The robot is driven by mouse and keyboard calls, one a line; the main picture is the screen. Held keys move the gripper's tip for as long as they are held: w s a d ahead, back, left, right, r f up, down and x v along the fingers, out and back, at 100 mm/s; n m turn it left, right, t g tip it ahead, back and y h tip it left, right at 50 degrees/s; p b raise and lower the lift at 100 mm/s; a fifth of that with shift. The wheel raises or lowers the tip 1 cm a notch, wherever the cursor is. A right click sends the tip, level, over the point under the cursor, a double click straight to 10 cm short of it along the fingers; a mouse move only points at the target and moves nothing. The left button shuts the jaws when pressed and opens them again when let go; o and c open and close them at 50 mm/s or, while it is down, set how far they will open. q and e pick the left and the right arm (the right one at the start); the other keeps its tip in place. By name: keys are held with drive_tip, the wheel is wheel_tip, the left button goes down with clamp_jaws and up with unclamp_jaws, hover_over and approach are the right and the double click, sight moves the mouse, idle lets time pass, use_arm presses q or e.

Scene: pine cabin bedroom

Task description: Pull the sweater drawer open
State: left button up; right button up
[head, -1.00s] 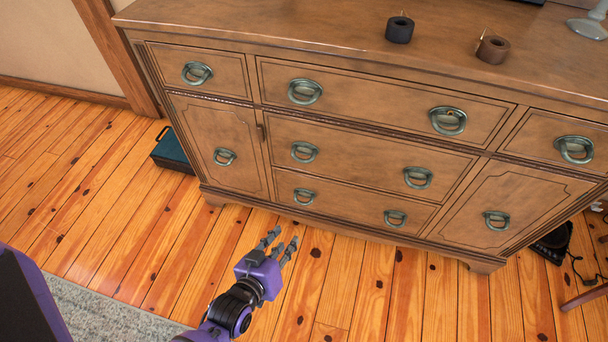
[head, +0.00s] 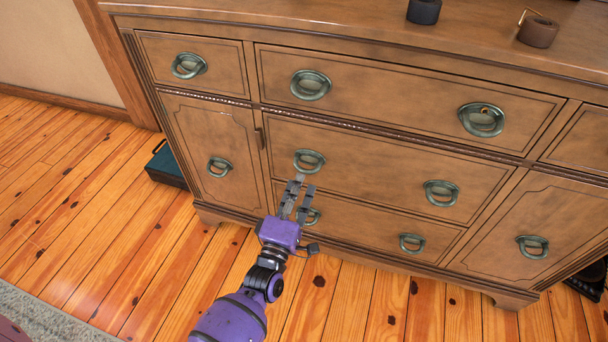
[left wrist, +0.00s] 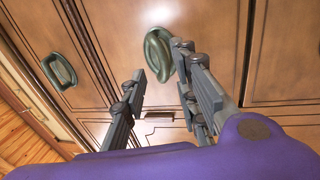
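A brown wooden dresser (head: 400,111) fills most of the head view, with several drawers bearing green ring pulls; nothing marks which drawer holds sweaters. My left gripper (head: 300,186) is in front of the middle column, its fingertips just below the left pull (head: 310,162) of the middle-row drawer (head: 380,165). In the left wrist view its two fingers (left wrist: 160,75) stand apart with nothing between them. A green pull (left wrist: 158,55) is near the right fingertip; I cannot tell whether they touch. The gripper partly hides the bottom drawer's left pull. My right gripper is not in view.
A teal box (head: 166,166) lies on the floor left of the dresser. The plank floor (head: 130,240) in front is clear, with a grey rug (head: 40,318) at lower left.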

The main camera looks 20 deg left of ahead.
use_arm(q)
drive_tip(key=shift+w+r, duration=0.2)
drive_tip(key=shift+w, duration=0.9)
drive_tip(key=shift+w+r, duration=0.15)
drive_tip(key=shift+w, duration=0.9)
clamp_jaws()
